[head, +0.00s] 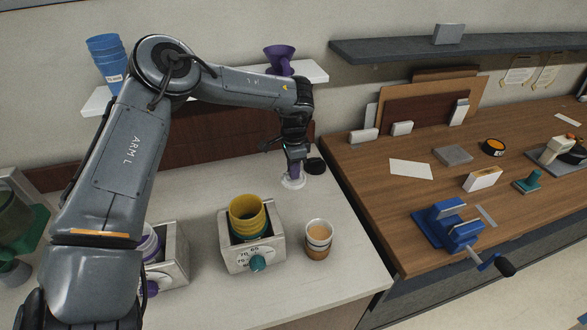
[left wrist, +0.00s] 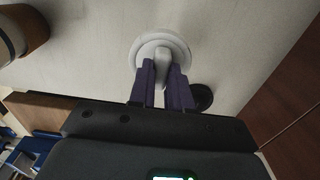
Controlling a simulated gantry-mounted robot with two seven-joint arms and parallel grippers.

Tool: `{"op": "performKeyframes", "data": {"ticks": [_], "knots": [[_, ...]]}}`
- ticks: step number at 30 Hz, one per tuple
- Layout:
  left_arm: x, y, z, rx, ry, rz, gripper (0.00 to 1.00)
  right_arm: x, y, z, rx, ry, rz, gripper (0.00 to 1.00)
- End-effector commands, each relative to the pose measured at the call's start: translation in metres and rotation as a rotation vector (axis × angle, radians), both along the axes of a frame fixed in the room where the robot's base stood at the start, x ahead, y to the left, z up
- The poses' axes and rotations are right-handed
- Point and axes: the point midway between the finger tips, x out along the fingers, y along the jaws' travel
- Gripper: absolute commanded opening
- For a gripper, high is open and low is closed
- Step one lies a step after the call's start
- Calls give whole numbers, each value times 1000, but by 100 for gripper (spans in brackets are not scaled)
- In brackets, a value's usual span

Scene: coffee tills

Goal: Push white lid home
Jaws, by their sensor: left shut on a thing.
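The white lid (head: 291,183) is a round disc with an upright grip tab, at the back right of the pale counter. My left gripper (head: 294,174) points down over it, with its purple fingers shut on the tab. The lid also shows in the left wrist view (left wrist: 142,49), with the fingers (left wrist: 162,82) on either side of the tab. I cannot tell whether the lid touches the counter. A white cup (head: 319,233) with a brown sleeve and light brown drink stands open, nearer the front. The cup also shows in the left wrist view (left wrist: 14,37). My right gripper is out of view.
A black round lid (head: 316,165) lies just right of the gripper. A labelled box (head: 251,256) with stacked yellow cups (head: 247,214) stands left of the cup. The wooden bench (head: 345,180) begins to the right. A shelf with a purple dripper (head: 279,57) hangs behind.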

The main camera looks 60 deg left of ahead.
Motion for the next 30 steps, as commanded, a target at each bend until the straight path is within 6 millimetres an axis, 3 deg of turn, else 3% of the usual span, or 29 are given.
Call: {"op": "performKeyframes", "data": {"ticks": [11,30], "knots": [[0,0,3,0,0,0,0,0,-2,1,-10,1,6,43],[0,0,48,0,-1,0,0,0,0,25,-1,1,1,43]]}}
